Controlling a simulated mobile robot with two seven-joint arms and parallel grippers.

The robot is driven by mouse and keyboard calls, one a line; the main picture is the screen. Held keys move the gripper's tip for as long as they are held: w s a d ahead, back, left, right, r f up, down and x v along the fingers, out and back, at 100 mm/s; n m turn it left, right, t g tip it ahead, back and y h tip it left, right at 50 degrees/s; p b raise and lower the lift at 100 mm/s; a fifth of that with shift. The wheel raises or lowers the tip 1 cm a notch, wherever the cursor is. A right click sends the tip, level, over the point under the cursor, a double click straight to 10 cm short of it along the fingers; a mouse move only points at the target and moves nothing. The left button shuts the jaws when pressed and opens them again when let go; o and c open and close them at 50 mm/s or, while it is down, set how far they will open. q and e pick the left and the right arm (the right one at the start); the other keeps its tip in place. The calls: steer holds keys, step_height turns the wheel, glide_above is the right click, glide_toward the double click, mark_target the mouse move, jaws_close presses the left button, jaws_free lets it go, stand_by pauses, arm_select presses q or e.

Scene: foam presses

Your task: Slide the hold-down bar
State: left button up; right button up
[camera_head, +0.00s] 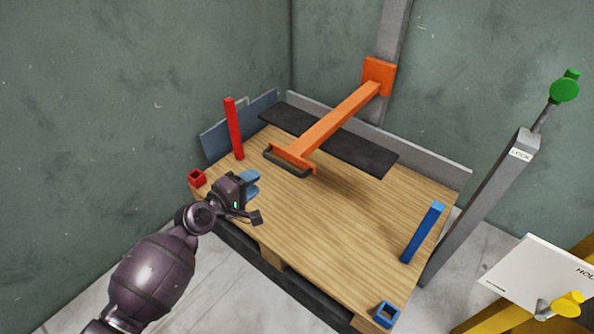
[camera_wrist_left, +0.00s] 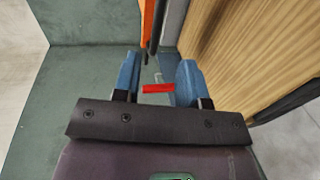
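The likely hold-down bar is an orange bar (camera_head: 338,117) reaching out over the wooden board from an orange carriage (camera_head: 378,76) on a grey upright post. Its near end has an orange crosspiece and a dark grey loop handle (camera_head: 289,162). My left gripper (camera_head: 254,184) is over the board's left part, nearer than the handle and apart from it. In the left wrist view its blue fingers (camera_wrist_left: 158,76) are spread. A red piece (camera_wrist_left: 158,88) shows in the gap; I cannot tell how far beyond the fingers it lies. An orange strip (camera_wrist_left: 148,22) shows farther ahead. My right gripper is not visible.
A red post (camera_head: 234,128) and red socket (camera_head: 197,177) are at the board's left; a blue post (camera_head: 422,232) and blue socket (camera_head: 386,314) are at its right. A grey post with a green-knobbed lever (camera_head: 564,90) stands at right. The board's middle (camera_head: 340,220) is clear.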

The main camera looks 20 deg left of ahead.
mark_target(279, 165)
arm_select(q)
steer(key=shift+b+x, duration=1.3)
steer(key=shift+x, duration=4.35)
steer(key=shift+r, duration=0.15)
jaws_close()
